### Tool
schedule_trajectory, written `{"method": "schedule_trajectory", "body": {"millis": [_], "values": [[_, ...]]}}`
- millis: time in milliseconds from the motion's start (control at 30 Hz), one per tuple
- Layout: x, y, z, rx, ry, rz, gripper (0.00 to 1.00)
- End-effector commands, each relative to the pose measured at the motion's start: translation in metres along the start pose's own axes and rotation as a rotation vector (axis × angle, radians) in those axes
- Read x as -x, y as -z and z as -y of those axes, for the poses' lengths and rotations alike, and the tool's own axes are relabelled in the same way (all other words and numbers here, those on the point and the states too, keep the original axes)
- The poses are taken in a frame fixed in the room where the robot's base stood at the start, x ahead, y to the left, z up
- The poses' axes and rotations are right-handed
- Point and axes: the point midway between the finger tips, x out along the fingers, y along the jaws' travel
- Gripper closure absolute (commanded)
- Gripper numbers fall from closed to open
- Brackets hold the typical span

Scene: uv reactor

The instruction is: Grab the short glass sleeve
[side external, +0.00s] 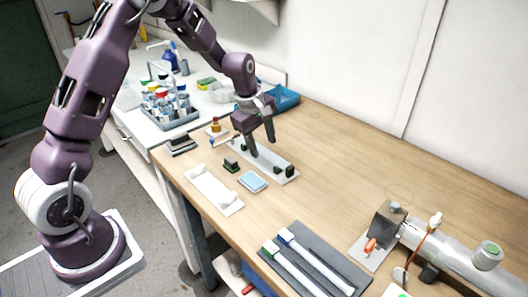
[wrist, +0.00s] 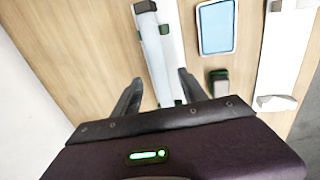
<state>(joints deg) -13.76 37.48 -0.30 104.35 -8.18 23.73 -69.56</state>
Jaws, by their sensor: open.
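A pale, see-through tube, which looks like the short glass sleeve (wrist: 155,55), lies along a white holder plate (wrist: 175,45) with dark supports in the wrist view. A grey block sits at its far end. In the side view the holder plate (side external: 285,178) is below my gripper (side external: 262,147), and the sleeve itself is hard to make out. My gripper's two fingers also show in the wrist view (wrist: 158,78), spread apart to either side of the sleeve's line. Nothing is held between them. I cannot tell how far the fingertips are above the plate.
A light blue pad (side external: 252,181), a small dark block (side external: 231,164) and a white tray (side external: 214,189) lie near the holder. A dark mat (side external: 325,262) carries two long tubes in front. A grey cylinder assembly (side external: 450,255) stands at right. The wood between is clear.

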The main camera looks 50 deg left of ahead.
Motion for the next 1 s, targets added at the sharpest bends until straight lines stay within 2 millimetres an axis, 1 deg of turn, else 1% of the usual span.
{"method": "schedule_trajectory", "body": {"millis": [33,133,367,400,467,600,633,900,967,1000], "values": [[-0.009,-0.001,0.0,-0.001,0.003,0.001,0.5],[-0.021,-0.001,0.0,-0.001,0.001,0.001,0.5],[-0.023,-0.001,0.0,-0.002,0.0,0.0,0.5],[-0.022,-0.001,0.0,-0.002,0.0,0.0,0.58],[-0.022,-0.001,0.0,-0.002,0.0,0.0,0.7],[-0.022,-0.001,0.0,-0.003,0.0,0.0,0.97],[-0.022,-0.001,0.0,-0.003,0.0,0.0,1.0],[-0.021,-0.001,0.0,-0.003,-0.001,0.0,1.0],[-0.015,-0.001,-0.002,-0.004,-0.002,-0.001,1.0],[-0.009,0.0,-0.004,-0.004,-0.003,-0.002,1.0]]}}
